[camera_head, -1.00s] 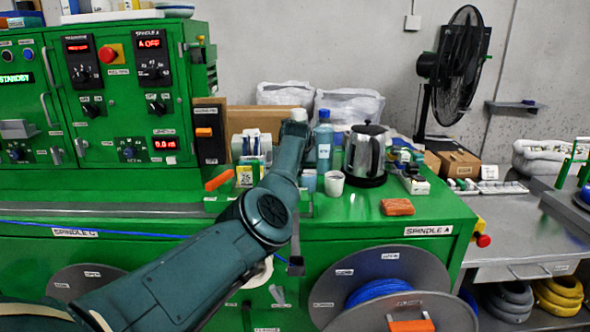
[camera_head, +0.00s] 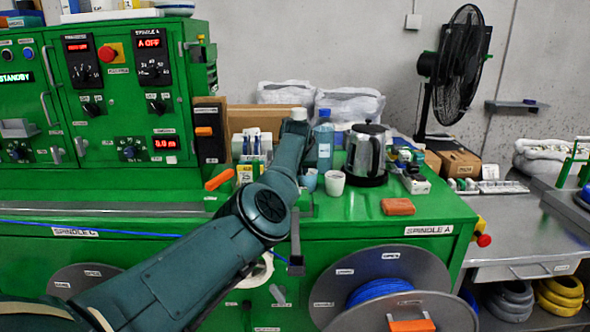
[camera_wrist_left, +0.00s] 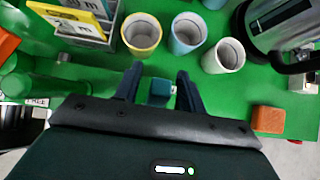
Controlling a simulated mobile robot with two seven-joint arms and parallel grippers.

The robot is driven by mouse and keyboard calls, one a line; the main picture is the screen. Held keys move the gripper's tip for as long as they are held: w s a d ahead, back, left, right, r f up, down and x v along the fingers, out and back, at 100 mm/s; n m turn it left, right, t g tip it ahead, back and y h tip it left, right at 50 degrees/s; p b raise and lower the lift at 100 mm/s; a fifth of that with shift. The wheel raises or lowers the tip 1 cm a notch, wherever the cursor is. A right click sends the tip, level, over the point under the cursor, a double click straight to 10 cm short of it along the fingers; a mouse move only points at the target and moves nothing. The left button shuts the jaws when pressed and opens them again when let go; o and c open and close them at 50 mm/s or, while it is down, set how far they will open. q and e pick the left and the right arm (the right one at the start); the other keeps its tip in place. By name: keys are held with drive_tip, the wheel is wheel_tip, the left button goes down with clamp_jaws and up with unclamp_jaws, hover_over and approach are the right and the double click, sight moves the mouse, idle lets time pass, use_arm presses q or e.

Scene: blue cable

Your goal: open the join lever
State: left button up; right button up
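No label that I can read marks a join lever. A dark upright bar (camera_head: 296,238) hangs at the front edge of the green bench, just right of my left arm. An orange-handled lever (camera_head: 219,180) sits left of the arm. In the left wrist view my left gripper (camera_wrist_left: 158,74) is open, its two dark fingers apart above the green bench top. A small teal block (camera_wrist_left: 160,90) shows between the fingers; I cannot tell whether they touch it. In the head view the arm hides the gripper. My right gripper is in neither view.
Beyond the fingers stand a yellow-rimmed cup (camera_wrist_left: 141,34), a blue cup (camera_wrist_left: 187,32), a white cup (camera_wrist_left: 224,56) and a kettle (camera_head: 366,153). An orange block (camera_head: 398,207) lies to the right. A cable reel (camera_head: 385,285) is below the bench top.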

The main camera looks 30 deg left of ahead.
use_arm(q)
drive_tip(key=shift+v, duration=0.8)
drive_tip(key=b+v, duration=0.3)
drive_tip(key=v, duration=0.8)
drive_tip(key=shift+s+d+r, duration=0.2)
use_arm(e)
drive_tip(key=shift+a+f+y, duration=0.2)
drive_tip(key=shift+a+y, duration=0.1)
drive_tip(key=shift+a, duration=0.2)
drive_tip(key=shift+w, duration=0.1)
